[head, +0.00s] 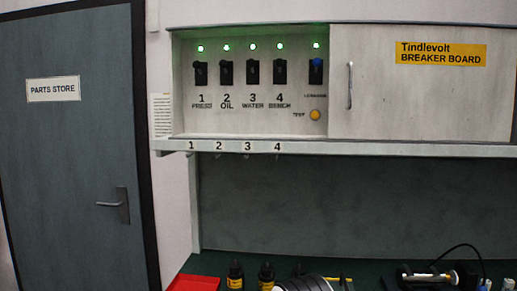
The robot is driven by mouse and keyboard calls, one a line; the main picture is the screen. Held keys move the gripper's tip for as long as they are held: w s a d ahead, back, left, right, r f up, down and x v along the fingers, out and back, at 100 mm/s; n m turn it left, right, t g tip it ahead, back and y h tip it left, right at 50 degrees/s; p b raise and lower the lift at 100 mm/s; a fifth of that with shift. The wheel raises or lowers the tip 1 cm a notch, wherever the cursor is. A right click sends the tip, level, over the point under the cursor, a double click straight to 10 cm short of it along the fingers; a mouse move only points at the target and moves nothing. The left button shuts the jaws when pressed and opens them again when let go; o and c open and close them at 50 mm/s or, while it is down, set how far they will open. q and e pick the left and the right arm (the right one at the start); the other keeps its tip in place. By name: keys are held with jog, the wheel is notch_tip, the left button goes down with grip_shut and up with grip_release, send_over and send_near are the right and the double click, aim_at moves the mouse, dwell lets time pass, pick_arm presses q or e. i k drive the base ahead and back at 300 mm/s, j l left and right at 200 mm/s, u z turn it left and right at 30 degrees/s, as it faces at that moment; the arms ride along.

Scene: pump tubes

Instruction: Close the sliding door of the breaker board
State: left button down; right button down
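The breaker board (185,110) is a pale wall cabinet. Its left half is uncovered and shows several black breaker switches (252,72) labelled PRESS, OIL, WATER and BENCH, each with a lit green lamp above. A blue-topped switch (316,71) and a yellow TEST button (315,115) sit to their right. The sliding door (420,95) is a pale panel over the right half, with a yellow Tindlevolt label and a vertical metal handle (350,86) near its left edge. The door stands open. Neither of my grippers is in view.
A ledge (400,148) with numbered hooks runs below the board. A dark green bench (215,262) below carries a red tray (195,283), small dark bottles (236,273) and other items at the bottom edge. A grey PARTS STORE door (65,150) is at left.

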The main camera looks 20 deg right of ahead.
aim_at(387, 82)
jog(key=z, duration=1.75)
